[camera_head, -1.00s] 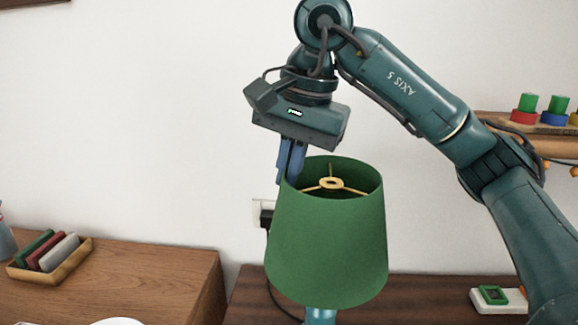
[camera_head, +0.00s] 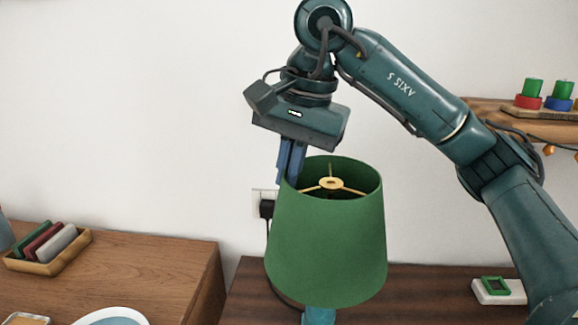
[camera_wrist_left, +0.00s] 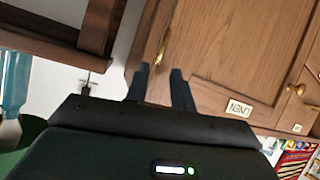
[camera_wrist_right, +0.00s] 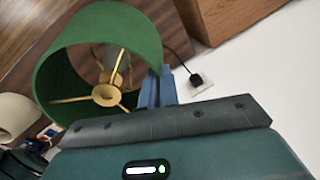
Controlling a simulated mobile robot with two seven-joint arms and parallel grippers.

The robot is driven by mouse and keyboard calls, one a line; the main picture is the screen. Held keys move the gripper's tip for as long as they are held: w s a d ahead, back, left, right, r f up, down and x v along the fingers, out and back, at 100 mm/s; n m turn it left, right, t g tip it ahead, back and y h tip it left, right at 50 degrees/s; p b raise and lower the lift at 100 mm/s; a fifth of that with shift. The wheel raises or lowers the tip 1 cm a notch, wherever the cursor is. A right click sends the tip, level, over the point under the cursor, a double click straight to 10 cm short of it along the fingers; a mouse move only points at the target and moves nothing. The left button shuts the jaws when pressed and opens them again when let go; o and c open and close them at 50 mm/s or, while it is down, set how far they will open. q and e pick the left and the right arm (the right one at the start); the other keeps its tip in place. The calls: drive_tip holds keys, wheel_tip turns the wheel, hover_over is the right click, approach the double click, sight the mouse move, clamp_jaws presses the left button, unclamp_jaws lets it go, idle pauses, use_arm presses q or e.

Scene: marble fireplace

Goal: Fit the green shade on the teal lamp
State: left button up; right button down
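The green shade (camera_head: 327,245) hangs upright in the head view, with its brass ring and spokes (camera_head: 332,184) inside the top. My right gripper (camera_head: 290,180) is shut on the shade's upper left rim; the right wrist view shows the fingers (camera_wrist_right: 156,88) at the rim. The teal lamp (camera_head: 319,316) shows just below the shade, mostly hidden by it. In the left wrist view its teal body (camera_wrist_left: 14,85) shows at the left edge, with a pale part beside the green shade (camera_wrist_left: 15,160). I cannot tell whether ring and lamp touch. My left gripper (camera_wrist_left: 160,72) is open and empty.
A wooden tray of coloured blocks (camera_head: 48,252) and a plate (camera_head: 110,318) are on the left cabinet. A white device (camera_head: 498,290) lies right of the lamp. A stacking toy (camera_head: 545,97) is on the shelf. A wooden cabinet (camera_wrist_left: 225,50) faces my left gripper.

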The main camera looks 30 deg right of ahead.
use_arm(q)
drive_tip(key=shift+f+b, duration=0.4)
drive_tip(key=shift+b, duration=0.15)
use_arm(e)
drive_tip(key=shift+x, duration=0.8)
use_arm(q)
drive_tip(key=shift+d+f+b, duration=0.1)
drive_tip(key=shift+b, duration=0.4)
use_arm(e)
drive_tip(key=shift+s+d+f, duration=0.1)
drive_tip(key=shift+f, duration=0.5)
use_arm(q)
drive_tip(key=shift+n, duration=0.3)
use_arm(e)
drive_tip(key=c, duration=2.1)
unclamp_jaws()
drive_tip(key=o, duration=0.5)
